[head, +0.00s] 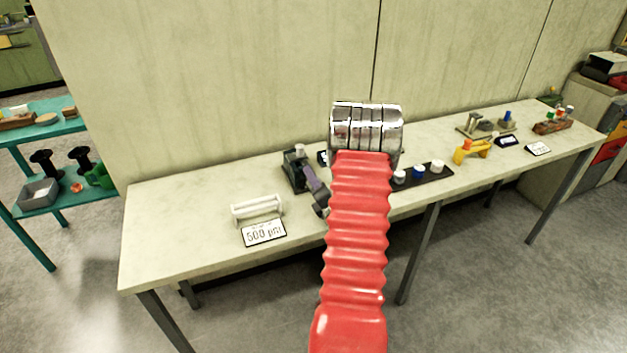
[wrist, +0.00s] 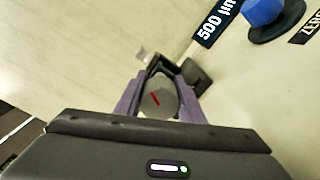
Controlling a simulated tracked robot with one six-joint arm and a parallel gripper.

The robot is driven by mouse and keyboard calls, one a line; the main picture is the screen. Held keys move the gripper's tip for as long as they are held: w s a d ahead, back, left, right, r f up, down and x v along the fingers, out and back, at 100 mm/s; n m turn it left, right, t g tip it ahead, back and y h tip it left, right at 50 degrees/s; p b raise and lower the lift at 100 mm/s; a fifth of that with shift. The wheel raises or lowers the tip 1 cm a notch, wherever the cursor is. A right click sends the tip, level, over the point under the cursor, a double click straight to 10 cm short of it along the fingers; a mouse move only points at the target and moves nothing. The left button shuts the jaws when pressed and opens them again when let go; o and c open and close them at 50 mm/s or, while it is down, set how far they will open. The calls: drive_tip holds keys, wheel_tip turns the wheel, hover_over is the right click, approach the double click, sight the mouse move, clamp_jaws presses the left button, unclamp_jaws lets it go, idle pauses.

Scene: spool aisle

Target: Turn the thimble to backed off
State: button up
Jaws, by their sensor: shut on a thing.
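The thimble (wrist: 158,103) is a grey round piece with a red line across its face, seen end-on in the wrist view. My gripper (wrist: 158,92) has its purple fingers on either side of it, closed on it. Beyond it is a dark frame (wrist: 165,66), partly covered by the fingers. In the head view my gripper (head: 311,177) is beside a small dark device (head: 294,172) on the bench; the thimble cannot be made out there. I cannot tell which setting the red line marks.
A bench (head: 160,240) runs along the wall. A black tray (head: 435,175) with small caps lies right. In the wrist view a blue cylinder (wrist: 262,11) stands near label strips.

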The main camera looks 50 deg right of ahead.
drive_tip(key=shift+a+f+n, duration=0.15)
drive_tip(key=shift+n, duration=0.65)
drive_tip(key=shift+a+f+n, duration=0.1)
drive_tip(key=shift+n, duration=0.7)
drive_tip(key=o, duration=1)
drive_tip(key=shift+d+r, duration=0.15)
drive_tip(key=shift+o, duration=0.2)
drive_tip(key=shift+s, duration=0.1)
drive_tip(key=v, duration=1.3)
drive_tip(key=shift+s+a, duration=0.2)
drive_tip(key=shift+s, duration=0.05)
